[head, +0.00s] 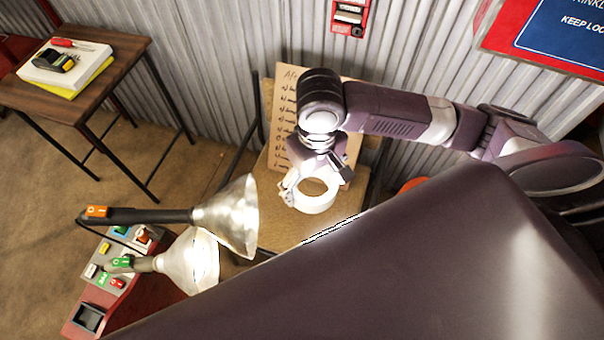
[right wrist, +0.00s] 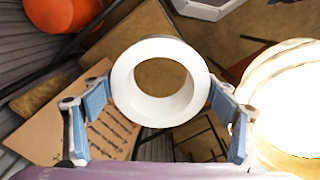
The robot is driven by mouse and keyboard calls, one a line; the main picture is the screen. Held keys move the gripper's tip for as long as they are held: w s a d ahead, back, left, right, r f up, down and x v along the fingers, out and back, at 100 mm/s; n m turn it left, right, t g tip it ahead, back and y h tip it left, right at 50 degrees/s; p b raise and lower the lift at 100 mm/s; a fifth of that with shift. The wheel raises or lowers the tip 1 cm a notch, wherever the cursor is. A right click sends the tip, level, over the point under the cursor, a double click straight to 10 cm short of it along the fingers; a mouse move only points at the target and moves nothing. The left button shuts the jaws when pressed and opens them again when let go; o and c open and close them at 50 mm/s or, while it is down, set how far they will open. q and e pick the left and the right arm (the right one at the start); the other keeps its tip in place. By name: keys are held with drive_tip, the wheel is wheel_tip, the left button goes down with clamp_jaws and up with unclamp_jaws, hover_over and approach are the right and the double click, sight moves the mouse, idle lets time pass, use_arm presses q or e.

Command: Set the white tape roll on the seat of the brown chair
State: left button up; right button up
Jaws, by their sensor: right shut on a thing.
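The white tape roll (head: 316,205) is between the fingers of my right gripper (head: 317,181), which is shut on it. In the head view it overlaps the tan-brown seat of the chair (head: 281,229); the gap between roll and seat is hard to judge. In the right wrist view the roll (right wrist: 122,88) shows its round open face, with a blue-padded finger on each side. The chair's dark frame shows at the left of the seat; its right and front are partly hidden by my arm and body. My left gripper is not in view.
A cardboard sign (head: 284,125) with handwriting leans at the back of the seat. Two lit lamps (head: 228,215) stand close to the seat's left, above a red-and-grey button box (head: 112,262). A wooden table (head: 108,52) holds books at upper left. Corrugated wall lies behind.

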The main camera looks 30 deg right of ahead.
wheel_tip(320, 180, down, 7)
drive_tip(key=w+a+n+b, duration=0.1)
drive_tip(key=w+n+b, duration=0.1)
drive_tip(key=n+b, duration=0.15)
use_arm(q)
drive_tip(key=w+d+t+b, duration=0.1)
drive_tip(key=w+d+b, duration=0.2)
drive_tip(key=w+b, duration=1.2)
use_arm(e)
drive_tip(key=n+p, duration=0.2)
drive_tip(key=n, duration=1.6)
hover_over(270, 214)
wheel_tip(270, 214, down, 9)
wheel_tip(270, 214, down, 16)
drive_tip(key=b, duration=0.4)
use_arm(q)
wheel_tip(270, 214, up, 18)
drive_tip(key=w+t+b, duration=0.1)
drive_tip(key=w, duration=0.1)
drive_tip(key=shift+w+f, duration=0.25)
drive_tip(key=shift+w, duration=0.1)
use_arm(e)
drive_tip(key=shift+f, duration=2)
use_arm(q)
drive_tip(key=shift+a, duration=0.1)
use_arm(e)
drive_tip(key=shift+f, duration=0.1)
drive_tip(key=o, duration=1.3)
drive_tip(key=shift+c, duration=0.2)
drive_tip(key=shift+o, duration=0.3)
